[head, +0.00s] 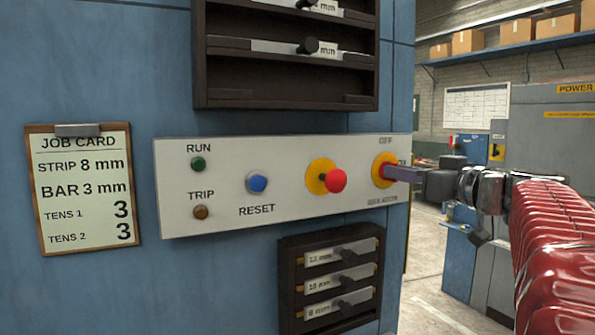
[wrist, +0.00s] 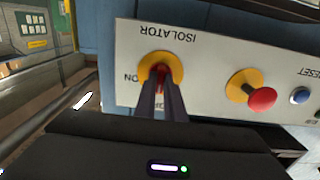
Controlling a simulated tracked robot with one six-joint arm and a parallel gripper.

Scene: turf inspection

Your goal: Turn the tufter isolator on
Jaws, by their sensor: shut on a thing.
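The tufter isolator (head: 381,162) is a yellow round plate with a red handle at the right of the pale control panel. It also shows in the wrist view (wrist: 147,69), upside down, under the word ISOLATOR. Its OFF label (head: 385,141) is above it in the head view, and an ON label (wrist: 130,77) is beside it in the wrist view. My gripper (head: 397,173) is shut on the red handle (wrist: 161,74), reaching in from the right. The fingers cover most of the handle, so I cannot tell its exact angle.
On the same panel (head: 230,212) a red stop button (head: 336,181) on yellow sits left of the isolator, then a blue RESET button (head: 258,184). The green RUN lamp (head: 198,164) and amber TRIP lamp (head: 201,212) look dark. Racks stand above and below.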

